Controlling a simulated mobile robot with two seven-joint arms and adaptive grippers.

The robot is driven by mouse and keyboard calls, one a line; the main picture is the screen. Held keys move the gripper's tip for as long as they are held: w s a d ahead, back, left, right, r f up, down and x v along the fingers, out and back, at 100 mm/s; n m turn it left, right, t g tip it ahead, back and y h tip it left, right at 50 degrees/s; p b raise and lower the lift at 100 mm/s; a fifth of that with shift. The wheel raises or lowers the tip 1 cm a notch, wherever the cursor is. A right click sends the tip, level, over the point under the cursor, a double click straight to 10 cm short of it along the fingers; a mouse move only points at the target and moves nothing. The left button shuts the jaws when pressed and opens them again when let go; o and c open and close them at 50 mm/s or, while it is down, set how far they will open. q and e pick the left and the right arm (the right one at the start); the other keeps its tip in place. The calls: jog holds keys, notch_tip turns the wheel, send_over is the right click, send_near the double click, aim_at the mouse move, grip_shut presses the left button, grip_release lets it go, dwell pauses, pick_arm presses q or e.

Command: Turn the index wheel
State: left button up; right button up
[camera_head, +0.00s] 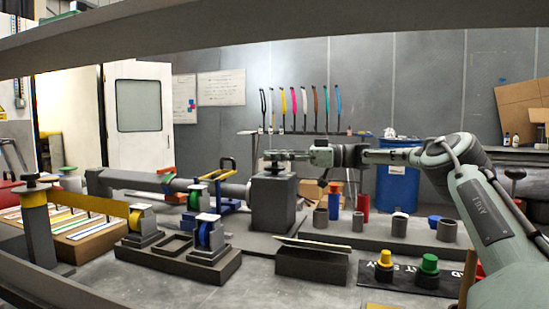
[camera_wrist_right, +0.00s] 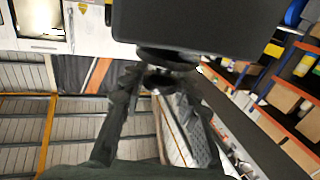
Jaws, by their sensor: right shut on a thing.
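A dark block-like pedestal (camera_head: 274,205) stands near the middle of the head view, with the small dark index wheel (camera_head: 274,168) on its top. My right gripper (camera_head: 272,156) reaches in level from the right and is shut on the wheel. In the right wrist view the wheel (camera_wrist_right: 167,58) is a dark round disc against the dark block (camera_wrist_right: 205,25), and my right gripper's fingers (camera_wrist_right: 163,85) stand on both sides of it. The fingers hide part of the wheel; I see no mark that tells its angle. My left gripper is not in view.
A grey horizontal tube (camera_head: 140,182) lies left of the pedestal. Blue and yellow rollers stand on a dark base (camera_head: 180,262) in front left. Several grey cylinders (camera_head: 359,221) stand to the right, and an open dark box (camera_head: 312,263) is in front. A blue barrel (camera_head: 397,192) is behind.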

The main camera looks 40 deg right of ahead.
jog(key=o, duration=1.2)
jog(key=shift+c, duration=0.2)
jog(key=v, duration=1.2)
